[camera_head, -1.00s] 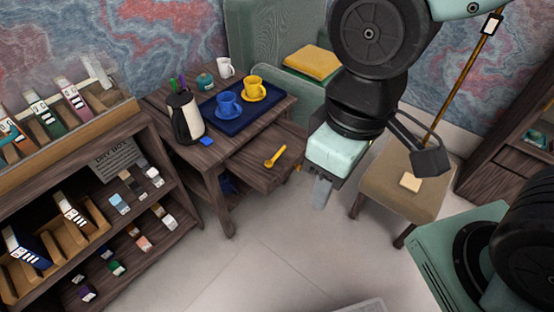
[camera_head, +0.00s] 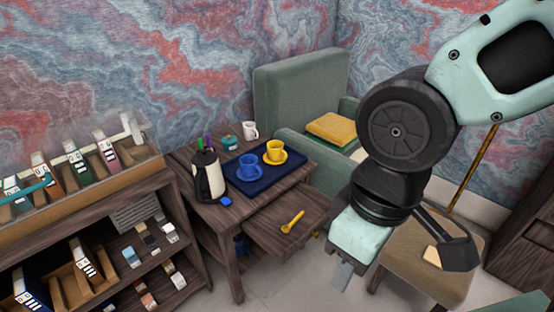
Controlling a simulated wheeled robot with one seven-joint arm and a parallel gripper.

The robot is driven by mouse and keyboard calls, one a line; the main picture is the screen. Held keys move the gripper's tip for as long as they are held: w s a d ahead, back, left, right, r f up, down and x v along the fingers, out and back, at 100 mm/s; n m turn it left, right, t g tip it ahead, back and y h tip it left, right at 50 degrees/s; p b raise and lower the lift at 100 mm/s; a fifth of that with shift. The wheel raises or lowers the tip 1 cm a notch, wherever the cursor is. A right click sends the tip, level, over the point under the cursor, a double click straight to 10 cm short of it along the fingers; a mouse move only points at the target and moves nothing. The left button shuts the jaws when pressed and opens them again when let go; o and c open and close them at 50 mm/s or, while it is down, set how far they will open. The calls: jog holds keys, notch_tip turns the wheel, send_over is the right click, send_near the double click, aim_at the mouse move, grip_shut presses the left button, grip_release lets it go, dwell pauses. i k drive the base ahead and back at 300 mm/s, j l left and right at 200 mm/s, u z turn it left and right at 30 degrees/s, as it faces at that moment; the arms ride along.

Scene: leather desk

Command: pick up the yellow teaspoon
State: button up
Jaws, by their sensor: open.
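The yellow teaspoon (camera_head: 292,222) lies on the pulled-out drawer or shelf board (camera_head: 268,232) of the small wooden table. Nothing covers it. My gripper (camera_head: 341,276) hangs to the right of the teaspoon and lower in the picture, apart from it, with fingers pointing down. It is open, and I see nothing between its fingers.
On the table, a dark blue tray (camera_head: 268,187) holds a blue cup (camera_head: 250,166) and a yellow cup (camera_head: 275,151) on saucers. A kettle (camera_head: 208,176) and a white mug (camera_head: 250,130) stand beside it. A stool (camera_head: 412,262) stands right, shelves (camera_head: 120,225) left.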

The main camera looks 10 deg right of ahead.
aim_at(285, 229)
jog(key=i+u, duration=0.45)
jog(key=u, duration=0.25)
jog(key=i+l+u, duration=0.2)
jog(key=u, duration=0.15)
